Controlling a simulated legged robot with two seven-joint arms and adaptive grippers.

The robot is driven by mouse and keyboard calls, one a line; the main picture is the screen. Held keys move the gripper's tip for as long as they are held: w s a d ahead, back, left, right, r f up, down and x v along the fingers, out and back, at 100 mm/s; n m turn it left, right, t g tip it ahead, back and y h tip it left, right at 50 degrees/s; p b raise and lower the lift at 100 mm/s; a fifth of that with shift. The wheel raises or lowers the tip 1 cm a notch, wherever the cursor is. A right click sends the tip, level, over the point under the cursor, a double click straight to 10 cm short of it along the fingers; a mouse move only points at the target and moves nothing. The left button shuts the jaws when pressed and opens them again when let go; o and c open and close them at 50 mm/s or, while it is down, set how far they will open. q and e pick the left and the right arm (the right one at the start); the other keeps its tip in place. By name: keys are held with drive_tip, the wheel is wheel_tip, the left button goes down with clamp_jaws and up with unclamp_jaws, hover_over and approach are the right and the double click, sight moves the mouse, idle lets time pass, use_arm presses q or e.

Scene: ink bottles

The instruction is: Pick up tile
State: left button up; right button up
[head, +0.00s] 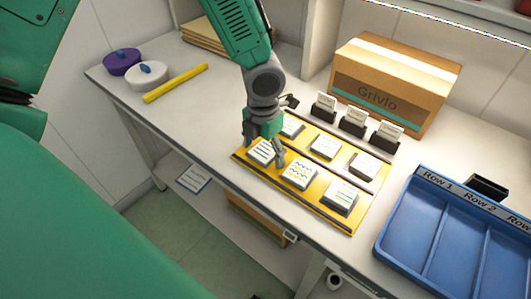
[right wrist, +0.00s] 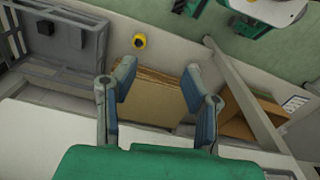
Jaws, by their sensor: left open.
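Several white tiles with printed lines sit in two rows on a yellow board (head: 315,212) on the table. My left gripper (head: 263,152) points down over the left end of the board, with its open fingers around or just above the front-left tile (head: 261,151). The fingers partly hide that tile, and I cannot tell whether they touch it. The front-middle tile (head: 300,173) has wavy coloured lines, and the front-right tile (head: 341,195) is farther right. A back-row tile (head: 325,147) lies behind them. My right gripper (right wrist: 160,72) is open and empty in the right wrist view.
Small dark holders with cards (head: 355,121) stand behind the board, before a cardboard box (head: 390,90). A blue tray (head: 430,240) with row labels is at right. A yellow bar (head: 176,83) and two round containers (head: 146,75) are at left. A sheet (head: 194,178) lies below the tabletop.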

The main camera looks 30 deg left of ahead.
use_arm(q)
drive_tip(key=shift+s+r, duration=0.1)
drive_tip(key=shift+c, duration=0.8)
drive_tip(key=shift+a, duration=0.1)
drive_tip(key=c, duration=1.2)
drive_tip(key=shift+o, duration=0.2)
